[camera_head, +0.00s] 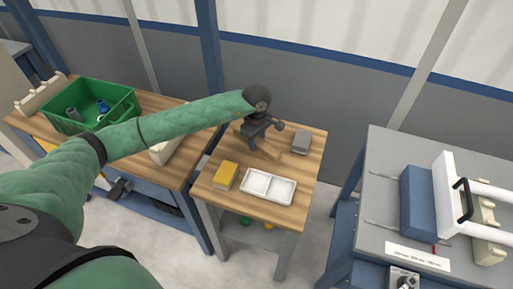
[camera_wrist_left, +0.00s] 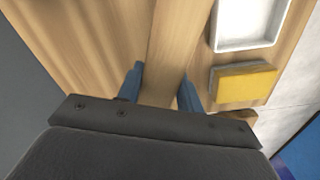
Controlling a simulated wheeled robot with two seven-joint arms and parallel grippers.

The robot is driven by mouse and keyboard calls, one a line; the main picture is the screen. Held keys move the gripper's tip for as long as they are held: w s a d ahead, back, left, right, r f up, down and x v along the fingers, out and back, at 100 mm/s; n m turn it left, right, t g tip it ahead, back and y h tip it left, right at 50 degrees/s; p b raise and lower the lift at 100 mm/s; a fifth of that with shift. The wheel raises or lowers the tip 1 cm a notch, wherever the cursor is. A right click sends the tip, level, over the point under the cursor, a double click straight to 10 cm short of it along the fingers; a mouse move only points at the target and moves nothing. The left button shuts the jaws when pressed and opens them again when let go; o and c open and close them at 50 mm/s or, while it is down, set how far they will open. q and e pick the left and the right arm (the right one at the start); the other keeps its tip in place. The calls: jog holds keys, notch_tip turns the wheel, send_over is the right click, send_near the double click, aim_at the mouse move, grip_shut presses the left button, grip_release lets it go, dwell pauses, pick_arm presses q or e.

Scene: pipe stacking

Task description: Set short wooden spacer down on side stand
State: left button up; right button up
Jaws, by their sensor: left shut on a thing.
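The short wooden spacer (camera_head: 269,152) is a pale wooden piece at the small wooden-topped side stand (camera_head: 312,166). In the left wrist view the spacer (camera_wrist_left: 171,45) runs between my blue fingertips and away from me, over the stand's top (camera_wrist_left: 110,35). My left gripper (camera_head: 258,143) is shut on the spacer, low over the back part of the stand. I cannot tell whether the spacer touches the top. The dark gripper body hides its near end. My right gripper is not in view.
A green crate (camera_head: 92,107) stands on the workbench at left. A grey bench (camera_head: 385,165) with a blue block (camera_head: 416,198) is at right.

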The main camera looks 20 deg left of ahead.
aim_at(256, 147)
pick_arm(q)
jog(key=shift+w+a+f, duration=0.15)
jog(key=shift+w+f, duration=0.1)
jog(key=shift+w, duration=0.05)
jog(key=shift+w+f, duration=0.15)
jog(key=shift+f, duration=0.2)
notch_tip(256, 147, down, 3)
jog(key=shift+f, duration=0.2)
jog(key=shift+f+b, duration=0.15)
jog(key=shift+b, duration=0.15)
jog(key=o, duration=0.9)
jog(key=shift+o, duration=0.8)
notch_tip(256, 147, up, 7)
jog(key=shift+r+p, duration=0.1)
jog(key=shift+p, duration=0.55)
notch_tip(256, 147, up, 4)
jog(key=shift+f, duration=0.15)
jog(key=shift+r, duration=0.7)
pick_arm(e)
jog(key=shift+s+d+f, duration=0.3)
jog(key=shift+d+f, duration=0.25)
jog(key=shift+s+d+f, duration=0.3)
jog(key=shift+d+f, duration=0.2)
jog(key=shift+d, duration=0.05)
